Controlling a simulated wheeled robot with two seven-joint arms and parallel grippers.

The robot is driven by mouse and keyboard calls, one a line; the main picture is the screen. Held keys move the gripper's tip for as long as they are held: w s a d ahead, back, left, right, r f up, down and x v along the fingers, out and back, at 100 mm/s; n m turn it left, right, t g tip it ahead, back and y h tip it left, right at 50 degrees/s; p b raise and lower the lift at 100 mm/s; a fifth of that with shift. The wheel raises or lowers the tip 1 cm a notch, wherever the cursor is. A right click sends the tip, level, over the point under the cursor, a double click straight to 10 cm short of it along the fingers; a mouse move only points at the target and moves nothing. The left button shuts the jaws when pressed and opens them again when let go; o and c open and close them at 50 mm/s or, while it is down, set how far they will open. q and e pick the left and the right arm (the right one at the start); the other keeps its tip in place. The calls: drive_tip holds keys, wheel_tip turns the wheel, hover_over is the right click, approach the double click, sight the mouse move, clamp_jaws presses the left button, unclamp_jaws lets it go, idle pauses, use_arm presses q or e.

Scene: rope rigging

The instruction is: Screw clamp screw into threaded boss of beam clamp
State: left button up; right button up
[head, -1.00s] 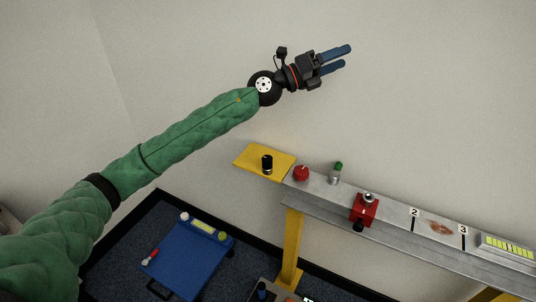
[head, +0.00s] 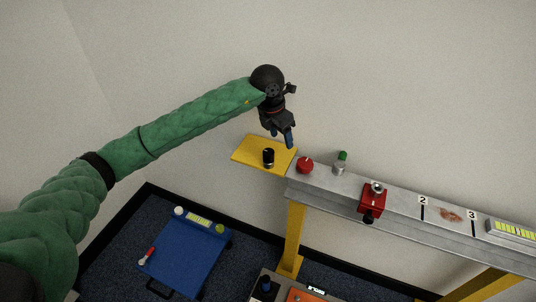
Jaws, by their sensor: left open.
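The red beam clamp (head: 372,204) sits on the grey beam in the head view, with a round metal part on top and a dark part below. A black upright cylinder (head: 268,158) stands on a yellow plate at the beam's left end; it may be the clamp screw, but I cannot tell for sure. My left gripper (head: 282,138) is open and empty, its blue fingers pointing down above the yellow plate's back right part. It is up and slightly right of the black cylinder and appears apart from it. My right gripper is not in view.
The yellow plate (head: 248,151) adjoins the grey beam (head: 325,183). A red knob (head: 304,165) and a green-capped metal piece (head: 341,163) stand on the beam between plate and clamp. A blue cart (head: 187,258) stands on the floor below. The space above the beam is clear.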

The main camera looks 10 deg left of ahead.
sight(269, 151)
use_arm(q)
drive_tip(key=a, duration=0.1)
drive_tip(key=s+a+y, duration=0.1)
drive_tip(key=a+g+y, duration=0.1)
drive_tip(key=shift+s+a+f+n, duration=0.2)
drive_tip(key=shift+s+n, duration=0.1)
drive_tip(key=shift+s, duration=0.1)
drive_tip(key=shift+a+f, duration=0.1)
drive_tip(key=shift+a, duration=0.1)
drive_tip(key=shift+d+f+p, duration=0.15)
drive_tip(key=shift+f+p, duration=0.5)
drive_tip(key=shift+f, duration=0.7)
wheel_tip(269, 151, down, 4)
drive_tip(key=p, duration=0.2)
drive_tip(key=shift+w+d+p, duration=0.1)
drive_tip(key=shift+d+p, duration=0.05)
drive_tip(key=shift+p, duration=0.2)
drive_tip(key=shift+f, duration=0.45)
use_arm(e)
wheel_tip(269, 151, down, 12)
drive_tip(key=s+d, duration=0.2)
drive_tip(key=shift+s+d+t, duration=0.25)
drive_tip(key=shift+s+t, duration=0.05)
use_arm(q)
drive_tip(key=shift+c, duration=0.5)
drive_tip(key=c, duration=1)
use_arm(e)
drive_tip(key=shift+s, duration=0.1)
